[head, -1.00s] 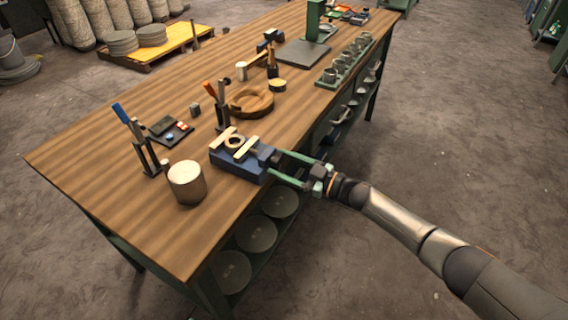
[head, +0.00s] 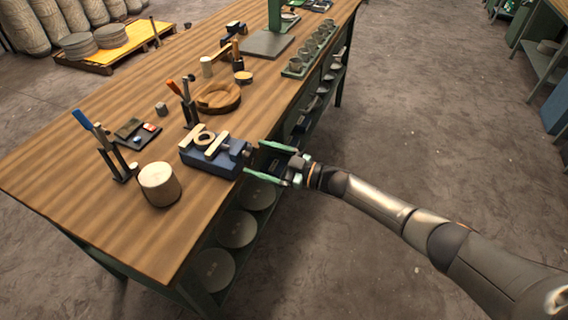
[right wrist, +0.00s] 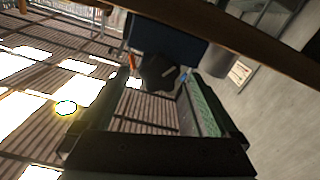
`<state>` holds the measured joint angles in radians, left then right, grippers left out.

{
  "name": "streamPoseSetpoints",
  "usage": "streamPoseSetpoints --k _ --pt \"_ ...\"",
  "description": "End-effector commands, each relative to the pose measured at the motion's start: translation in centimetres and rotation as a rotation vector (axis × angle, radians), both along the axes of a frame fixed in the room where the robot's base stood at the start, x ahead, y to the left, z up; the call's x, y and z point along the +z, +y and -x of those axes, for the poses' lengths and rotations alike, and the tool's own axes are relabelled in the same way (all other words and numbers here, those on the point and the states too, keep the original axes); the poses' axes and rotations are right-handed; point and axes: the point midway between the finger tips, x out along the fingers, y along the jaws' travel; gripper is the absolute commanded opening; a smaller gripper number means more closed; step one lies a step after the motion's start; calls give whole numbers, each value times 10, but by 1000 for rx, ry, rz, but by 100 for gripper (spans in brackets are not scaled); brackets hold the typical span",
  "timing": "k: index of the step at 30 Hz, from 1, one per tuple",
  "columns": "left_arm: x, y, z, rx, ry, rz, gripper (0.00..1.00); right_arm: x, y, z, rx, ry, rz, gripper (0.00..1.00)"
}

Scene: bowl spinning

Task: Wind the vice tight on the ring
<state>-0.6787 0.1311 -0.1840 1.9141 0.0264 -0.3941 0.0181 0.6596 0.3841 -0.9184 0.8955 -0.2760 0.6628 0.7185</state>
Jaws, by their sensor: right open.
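The vice (head: 228,160) is blue with pale wooden jaw pieces and sits at the table's right edge. The pale ring (head: 204,138) lies between the jaw pieces; I cannot tell whether both touch it. My right gripper (head: 253,158) is open at the vice's outer end, its green fingers on either side of the dark screw end. In the right wrist view, the dark knob (right wrist: 160,72) shows between the fingers, under the vice's blue body (right wrist: 165,32), with no clear contact. My left gripper is not in view.
On the wooden table (head: 90,225), a pale cylinder (head: 160,185), a blue-handled clamp (head: 105,145), an orange-handled clamp (head: 187,102) and a wooden bowl (head: 218,97) stand near the vice. A green rack of cups (head: 310,50) lies along the far right edge.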

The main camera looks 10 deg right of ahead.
Motion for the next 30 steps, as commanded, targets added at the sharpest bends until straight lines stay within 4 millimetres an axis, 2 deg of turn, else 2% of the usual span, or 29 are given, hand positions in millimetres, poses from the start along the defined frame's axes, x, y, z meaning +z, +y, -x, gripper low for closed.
streamPoseSetpoints --k 9,15,21,30 --pt "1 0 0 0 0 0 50 -1 -56 41 -1 1 4 96" --pt "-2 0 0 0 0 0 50 -1 -80 58 0 1 2 96" --pt "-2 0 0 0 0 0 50 0 -88 65 1 0 0 96" --pt "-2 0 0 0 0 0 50 0 -88 64 1 0 0 96"
